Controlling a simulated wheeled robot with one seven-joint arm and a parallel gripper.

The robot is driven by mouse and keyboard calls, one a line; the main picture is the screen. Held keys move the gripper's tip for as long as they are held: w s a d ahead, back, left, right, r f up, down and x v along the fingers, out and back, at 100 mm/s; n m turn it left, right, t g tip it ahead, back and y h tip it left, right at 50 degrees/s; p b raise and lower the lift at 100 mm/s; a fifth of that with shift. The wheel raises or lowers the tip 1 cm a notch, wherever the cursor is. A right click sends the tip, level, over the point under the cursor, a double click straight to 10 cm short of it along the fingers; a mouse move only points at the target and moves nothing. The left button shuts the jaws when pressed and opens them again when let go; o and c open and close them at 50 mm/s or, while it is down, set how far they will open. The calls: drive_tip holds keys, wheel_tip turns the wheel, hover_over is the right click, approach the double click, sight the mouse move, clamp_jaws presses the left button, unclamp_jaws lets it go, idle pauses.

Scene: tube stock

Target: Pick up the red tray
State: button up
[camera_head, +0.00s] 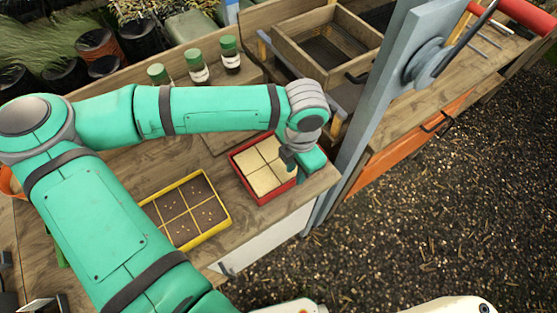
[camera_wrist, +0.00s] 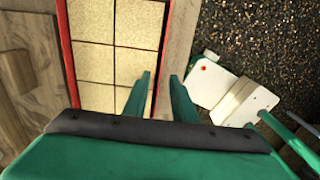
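The red tray (camera_head: 243,181) lies on the wooden bench near its right end, its cells filled with pale material. In the wrist view the red tray's right rim (camera_wrist: 164,40) runs down between the two fingers of my gripper (camera_wrist: 161,80). The fingers are apart, one over the pale cells and one outside the rim, with a gap on each side. In the head view my gripper (camera_head: 297,168) is at the tray's right edge, its fingertips largely hidden by my arm. I cannot tell how far down the fingers reach.
A yellow tray (camera_head: 217,196) with brown seeded cells lies left of the red tray, partly behind my arm. Several green-capped jars (camera_head: 198,67) stand behind. A wooden box (camera_head: 290,50) is at the back right, and a grey post (camera_head: 372,125) rises close right of my gripper.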

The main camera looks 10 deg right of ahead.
drive_tip(key=shift+f, duration=1.35)
drive_tip(key=shift+c, duration=0.7)
clamp_jaws()
drive_tip(key=shift+r, duration=0.15)
